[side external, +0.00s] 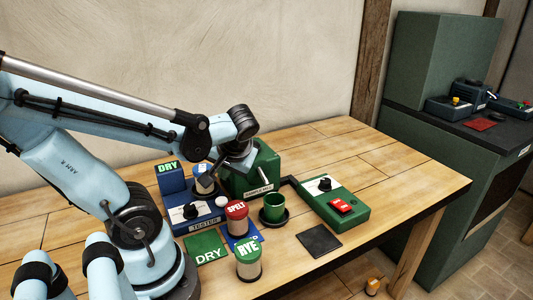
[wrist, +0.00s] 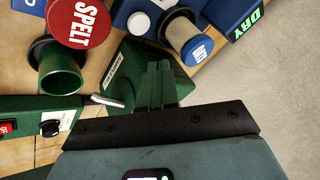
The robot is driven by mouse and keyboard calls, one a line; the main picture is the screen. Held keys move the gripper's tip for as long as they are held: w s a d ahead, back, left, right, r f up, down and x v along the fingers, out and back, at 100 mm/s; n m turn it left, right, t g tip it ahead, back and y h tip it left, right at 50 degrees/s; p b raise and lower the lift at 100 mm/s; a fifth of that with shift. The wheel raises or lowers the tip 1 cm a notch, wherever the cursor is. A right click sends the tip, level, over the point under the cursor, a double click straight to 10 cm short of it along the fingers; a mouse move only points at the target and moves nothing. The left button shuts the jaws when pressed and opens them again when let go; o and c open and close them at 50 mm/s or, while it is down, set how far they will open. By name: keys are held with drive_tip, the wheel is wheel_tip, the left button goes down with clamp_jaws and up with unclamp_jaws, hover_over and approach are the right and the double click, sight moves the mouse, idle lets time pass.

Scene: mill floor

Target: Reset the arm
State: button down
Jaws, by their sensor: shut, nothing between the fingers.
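My gripper (wrist: 158,82) is shut and empty, its two dark fingers together at the middle of the wrist view. In the side external view my gripper (side external: 217,168) hangs at the end of my bent arm, over the back of the bench. It is close to the green sample mill (side external: 262,172) and the blue-lidded jar (side external: 205,184). In the wrist view the mill (wrist: 118,72) lies just left of and behind the fingers, and the blue-lidded jar (wrist: 185,36) is beyond them. I cannot tell whether the fingers touch the mill.
The blue tester (side external: 203,223) shows DRY. The red-lidded SPELT jar (side external: 237,222), RYE jar (side external: 249,263), green cup (side external: 274,206) and switch box (side external: 346,210) stand in front of the mill. A dark mat (side external: 321,241) is bare. The bench's right part (side external: 405,180) is clear.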

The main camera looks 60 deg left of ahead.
drive_tip(key=w+d+r+m+t+h, duration=0.1)
drive_tip(key=w+d+m+t+h, duration=0.2)
drive_tip(key=d, duration=0.4)
drive_tip(key=w+d+r+m+t+h, duration=0.1)
drive_tip(key=w+d+m+t+h, duration=0.3)
drive_tip(key=w+d+m, duration=0.1)
drive_tip(key=shift+w+d+r+m, duration=0.35)
drive_tip(key=shift+d+m, duration=0.35)
drive_tip(key=shift+d, duration=0.55)
